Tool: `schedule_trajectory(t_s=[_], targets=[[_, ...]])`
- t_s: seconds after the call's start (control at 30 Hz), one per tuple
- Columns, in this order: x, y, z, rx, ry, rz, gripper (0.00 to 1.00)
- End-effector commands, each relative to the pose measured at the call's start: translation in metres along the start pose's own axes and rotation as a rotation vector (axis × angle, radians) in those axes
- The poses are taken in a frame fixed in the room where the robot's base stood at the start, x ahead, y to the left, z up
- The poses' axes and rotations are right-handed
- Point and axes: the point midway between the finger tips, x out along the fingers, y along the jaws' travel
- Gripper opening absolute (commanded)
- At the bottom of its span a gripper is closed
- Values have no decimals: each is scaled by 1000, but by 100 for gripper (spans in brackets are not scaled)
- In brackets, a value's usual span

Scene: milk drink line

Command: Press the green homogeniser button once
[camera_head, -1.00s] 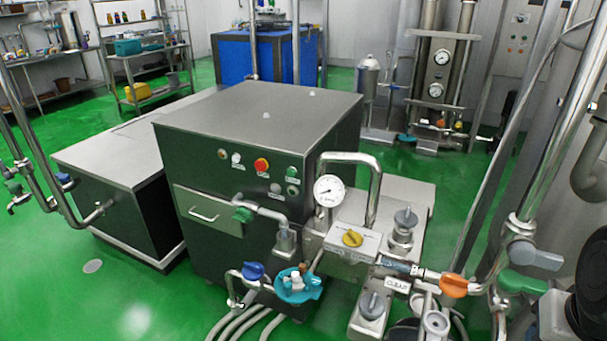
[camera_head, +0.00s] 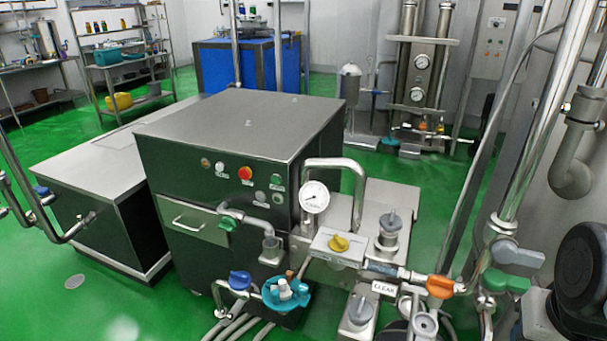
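The homogeniser is a dark cabinet with a steel top (camera_head: 240,125), left of the middle of the view. Its front face carries a row of buttons: a small amber one (camera_head: 205,163), a white one (camera_head: 221,169), a larger red one (camera_head: 246,173) and a green one (camera_head: 277,181) at the right end. Below the green one sits another round greenish control (camera_head: 277,198), with a grey one (camera_head: 260,197) to its left. Small labels lie under the buttons, too small to read. Nothing covers the buttons. My gripper is not in view.
An orange valve handle (camera_head: 440,287) and upright pipes crowd the right. Green floor is open at lower left.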

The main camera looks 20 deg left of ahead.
Motion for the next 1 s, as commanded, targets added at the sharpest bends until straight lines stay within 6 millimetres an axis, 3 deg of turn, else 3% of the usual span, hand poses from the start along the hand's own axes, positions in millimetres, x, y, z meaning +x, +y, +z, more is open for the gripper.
schedule_trajectory(t_s=[0.03, 0.23, 0.27, 1.0], targets=[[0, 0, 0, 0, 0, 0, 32], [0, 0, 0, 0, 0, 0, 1], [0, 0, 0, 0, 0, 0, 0], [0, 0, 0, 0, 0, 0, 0]])
